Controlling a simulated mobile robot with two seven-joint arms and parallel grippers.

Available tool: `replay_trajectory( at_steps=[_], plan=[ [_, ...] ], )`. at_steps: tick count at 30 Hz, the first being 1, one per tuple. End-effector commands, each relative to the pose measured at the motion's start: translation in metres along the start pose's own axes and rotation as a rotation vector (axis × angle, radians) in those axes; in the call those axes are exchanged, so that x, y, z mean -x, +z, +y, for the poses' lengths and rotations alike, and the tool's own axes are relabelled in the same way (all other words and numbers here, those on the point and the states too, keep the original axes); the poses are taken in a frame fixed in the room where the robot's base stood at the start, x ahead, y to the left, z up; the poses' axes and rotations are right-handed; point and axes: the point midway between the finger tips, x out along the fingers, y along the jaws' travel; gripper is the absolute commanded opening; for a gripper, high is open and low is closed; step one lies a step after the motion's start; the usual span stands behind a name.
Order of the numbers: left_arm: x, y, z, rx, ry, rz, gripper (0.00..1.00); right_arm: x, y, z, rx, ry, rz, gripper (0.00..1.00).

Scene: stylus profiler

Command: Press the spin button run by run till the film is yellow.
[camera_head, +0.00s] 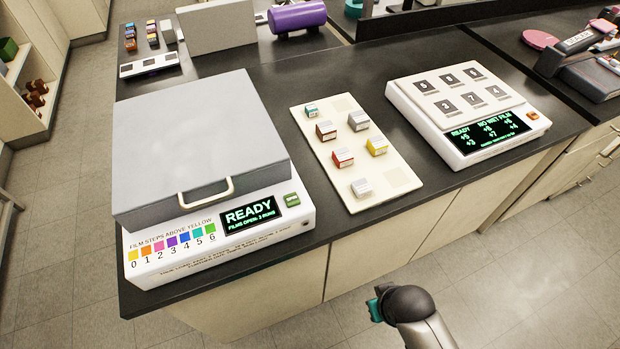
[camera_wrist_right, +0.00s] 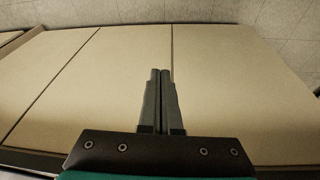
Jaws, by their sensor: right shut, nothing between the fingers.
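The spin machine (camera_head: 150,262) stands at the left of the dark bench with its grey lid (camera_head: 195,140) down, so any film inside is hidden. Its screen (camera_head: 250,214) reads READY and "FILMS OPEN: 3 RUNS". A green button (camera_head: 292,200) sits right of the screen. A colour scale on the front is headed "FILM STEPS ABOVE YELLOW" and runs from 0, yellow, to 6. My right arm shows low in the head view, off the bench front. My right gripper (camera_wrist_right: 160,75) is shut and empty, in front of the cabinet doors in the right wrist view. My left gripper is not in view.
A cream board (camera_head: 385,200) with several small coloured blocks lies right of the machine. A second white device (camera_head: 455,150) with numbered pads, a "NO WET FILM" screen and an orange button stands further right. A purple cylinder (camera_head: 298,17) lies at the back.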

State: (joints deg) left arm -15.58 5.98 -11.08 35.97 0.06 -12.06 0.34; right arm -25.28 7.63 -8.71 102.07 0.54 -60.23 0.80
Motion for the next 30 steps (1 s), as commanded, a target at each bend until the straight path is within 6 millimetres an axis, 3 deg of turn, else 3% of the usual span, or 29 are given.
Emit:
replay_trajectory(
  at_steps=[1,11,18,21,24,30],
  plan=[
    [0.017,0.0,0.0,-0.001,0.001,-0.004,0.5,0.027,-0.012,-0.001,-0.001,-0.004,0.011,0.0],
    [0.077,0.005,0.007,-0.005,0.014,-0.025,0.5,0.148,-0.078,-0.017,-0.003,-0.06,0.097,0.0],
    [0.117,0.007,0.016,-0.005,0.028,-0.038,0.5,0.231,-0.147,-0.055,0.016,-0.193,0.229,0.0],
    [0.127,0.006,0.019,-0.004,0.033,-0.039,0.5,0.254,-0.178,-0.08,0.03,-0.282,0.288,0.0],
    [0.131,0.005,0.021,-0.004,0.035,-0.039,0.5,0.264,-0.2,-0.101,0.034,-0.361,0.321,0.0],
    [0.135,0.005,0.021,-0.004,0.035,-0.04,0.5,0.267,-0.231,-0.124,0.013,-0.484,0.339,0.0]
  ],
)
